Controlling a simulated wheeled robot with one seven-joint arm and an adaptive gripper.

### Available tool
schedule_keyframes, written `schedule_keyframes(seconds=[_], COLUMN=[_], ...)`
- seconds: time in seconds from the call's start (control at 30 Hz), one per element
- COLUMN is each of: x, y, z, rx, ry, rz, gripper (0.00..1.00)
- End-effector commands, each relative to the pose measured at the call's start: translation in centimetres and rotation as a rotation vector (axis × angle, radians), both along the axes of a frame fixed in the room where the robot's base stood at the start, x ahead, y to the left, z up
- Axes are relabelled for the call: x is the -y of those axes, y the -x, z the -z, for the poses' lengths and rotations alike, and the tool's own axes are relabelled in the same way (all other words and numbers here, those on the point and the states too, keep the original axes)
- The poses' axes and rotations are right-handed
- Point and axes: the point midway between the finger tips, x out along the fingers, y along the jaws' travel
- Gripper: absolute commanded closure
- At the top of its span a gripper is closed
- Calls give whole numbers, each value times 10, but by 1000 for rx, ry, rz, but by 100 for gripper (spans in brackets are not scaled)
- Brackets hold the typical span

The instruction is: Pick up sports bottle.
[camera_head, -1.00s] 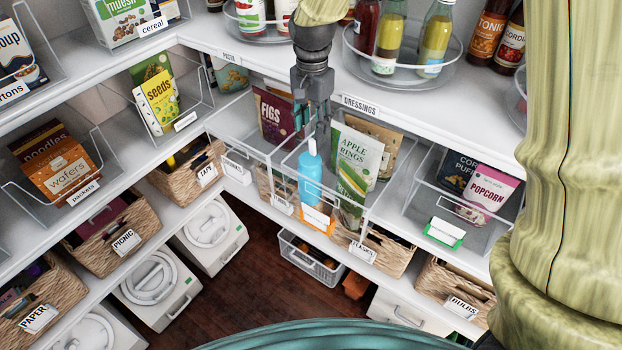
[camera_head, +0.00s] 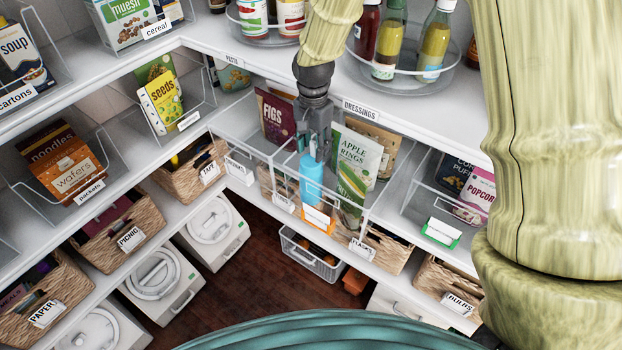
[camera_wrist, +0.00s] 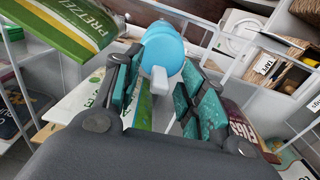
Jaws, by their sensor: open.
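The sports bottle (camera_head: 312,182) is light blue and stands upright in a clear shelf bin, behind an orange-edged label card. In the wrist view the bottle (camera_wrist: 163,52) shows from above, its white spout pointing toward my gripper. My gripper (camera_head: 314,146) is directly over the bottle, pointing down, its fingers around the bottle's top. In the wrist view my gripper (camera_wrist: 160,100) is open, with one teal-padded finger on each side of the spout. A gap shows between the spout and each finger. The bottle's top is hidden in the head view.
An Apple Rings pouch (camera_head: 356,158) stands close right of the bottle, and a Figs pouch (camera_head: 275,118) stands to the left. A Pretzel pack (camera_wrist: 66,28) is near my fingers. The shelf edge labelled Dressings (camera_head: 361,109) is above, with bottles on a turntable (camera_head: 403,72).

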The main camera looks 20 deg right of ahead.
Motion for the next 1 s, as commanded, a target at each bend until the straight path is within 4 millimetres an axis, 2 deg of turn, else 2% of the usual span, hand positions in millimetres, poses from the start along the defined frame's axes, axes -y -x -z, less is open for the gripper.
schedule_keyframes(seconds=[0.2,0.4,0.43,0.87,1.0], x=[0,0,0,0,0], y=[0,0,0,-1,-1], z=[0,0,0,-1,-7], rx=[0,0,0,1,4], ry=[0,0,0,0,0], rz=[0,0,1,1,1], gripper=[61,97,100,100,100])
